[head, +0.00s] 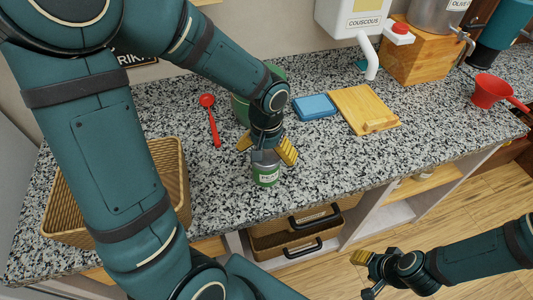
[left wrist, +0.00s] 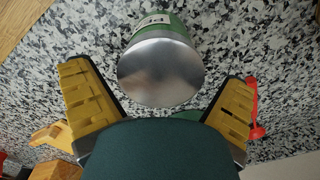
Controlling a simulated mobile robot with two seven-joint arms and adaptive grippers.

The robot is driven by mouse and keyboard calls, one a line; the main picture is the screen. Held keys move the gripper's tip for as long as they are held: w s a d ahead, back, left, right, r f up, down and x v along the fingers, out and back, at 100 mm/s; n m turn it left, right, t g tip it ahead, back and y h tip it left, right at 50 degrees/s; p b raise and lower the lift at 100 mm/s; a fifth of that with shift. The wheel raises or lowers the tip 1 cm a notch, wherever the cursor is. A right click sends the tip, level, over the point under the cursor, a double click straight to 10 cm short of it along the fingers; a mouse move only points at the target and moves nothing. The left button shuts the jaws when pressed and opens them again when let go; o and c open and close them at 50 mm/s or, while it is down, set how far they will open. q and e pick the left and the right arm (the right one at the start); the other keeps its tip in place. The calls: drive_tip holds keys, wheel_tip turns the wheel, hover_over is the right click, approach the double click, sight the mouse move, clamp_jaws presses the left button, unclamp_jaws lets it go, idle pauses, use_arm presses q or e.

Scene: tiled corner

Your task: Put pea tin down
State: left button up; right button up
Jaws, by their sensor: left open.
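The pea tin (head: 266,174) is a small tin with a green label and a grey metal top. It stands upright on the speckled granite counter (head: 330,150), close to the front edge. In the left wrist view the tin (left wrist: 160,70) shows its shiny metal end between the fingers. My left gripper (head: 267,148) is just above and behind the tin. Its yellow-padded fingers are spread wide, with a gap on both sides of the tin. My right gripper (head: 372,272) is low at the right, over the floor, away from the counter; its opening is unclear.
A wicker basket (head: 60,215) stands at the left. A red spoon (head: 212,120), a blue sponge-like block (head: 315,107) and a wooden board (head: 364,109) lie behind. A green container (head: 240,108) is partly hidden by my arm. A red scoop (head: 492,92) is far right. Counter right of the tin is clear.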

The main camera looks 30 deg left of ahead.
use_arm(q)
wheel_tip(320, 180, up, 12)
drive_tip(key=p, duration=0.2)
drive_tip(key=shift+f, duration=0.25)
use_arm(e)
drive_tip(key=shift+w+r, duration=0.2)
drive_tip(key=shift+r, duration=0.45)
drive_tip(key=shift+w+r, duration=0.2)
drive_tip(key=shift+r, duration=0.4)
